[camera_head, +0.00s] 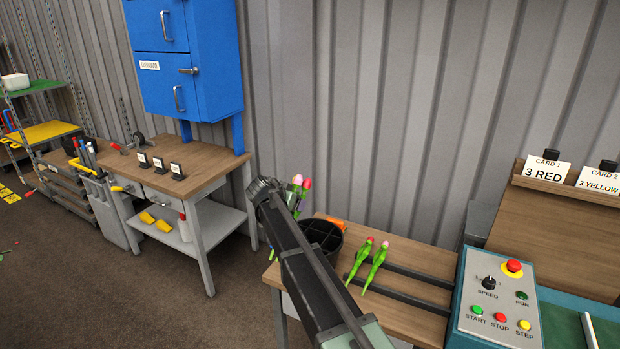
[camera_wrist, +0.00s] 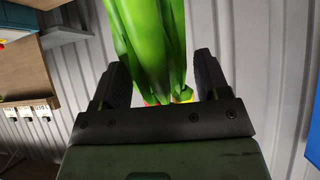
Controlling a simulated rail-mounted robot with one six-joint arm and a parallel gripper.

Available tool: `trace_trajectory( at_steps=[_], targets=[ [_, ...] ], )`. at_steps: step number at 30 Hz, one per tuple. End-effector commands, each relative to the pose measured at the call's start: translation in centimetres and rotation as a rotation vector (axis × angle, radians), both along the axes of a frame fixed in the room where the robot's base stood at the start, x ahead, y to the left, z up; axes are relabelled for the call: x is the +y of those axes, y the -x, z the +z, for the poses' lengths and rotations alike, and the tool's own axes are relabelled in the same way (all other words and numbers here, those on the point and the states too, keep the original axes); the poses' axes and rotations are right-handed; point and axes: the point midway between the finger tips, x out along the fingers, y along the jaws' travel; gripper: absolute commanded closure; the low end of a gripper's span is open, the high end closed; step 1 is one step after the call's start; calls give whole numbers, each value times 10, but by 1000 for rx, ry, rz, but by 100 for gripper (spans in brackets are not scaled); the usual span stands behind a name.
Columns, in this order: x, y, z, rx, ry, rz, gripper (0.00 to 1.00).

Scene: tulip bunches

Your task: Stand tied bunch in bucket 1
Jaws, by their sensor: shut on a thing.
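My gripper (camera_head: 264,190) is raised above the left end of the wooden bench, seen from behind in the head view. In the wrist view my gripper (camera_wrist: 158,75) has one finger on each side of a bunch of green stems and leaves (camera_wrist: 150,40) and is shut on it. Bits of red and yellow show at the bunch's lower end there. Pink and red tulip heads (camera_head: 302,184) show just right of my gripper in the head view. A dark round bucket with dividers (camera_head: 325,232) stands below, partly hidden by my arm; I see no number on it.
Two loose tulips (camera_head: 367,262) lie on the bench (camera_head: 420,262) across dark rails. A control box (camera_head: 495,300) stands at the right, with cards reading 3 RED (camera_head: 547,170) and 3 YELLOW (camera_head: 598,182) behind it. Another bench (camera_head: 190,155) with small signs stands left.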

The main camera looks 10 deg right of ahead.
Motion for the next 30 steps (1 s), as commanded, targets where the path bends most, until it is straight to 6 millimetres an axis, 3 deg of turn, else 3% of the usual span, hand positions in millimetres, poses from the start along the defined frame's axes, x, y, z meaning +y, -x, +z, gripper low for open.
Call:
trace_trajectory(
  at_steps=[3,6,12,23,30],
  targets=[
    [-27,-18,27,-159,207,-323,56],
    [-50,-21,54,-255,404,-515,56],
    [-68,-18,85,-342,599,-585,56],
    [-66,-17,85,-353,602,-575,56],
    [-66,-17,61,-354,601,-575,56]
  ],
)
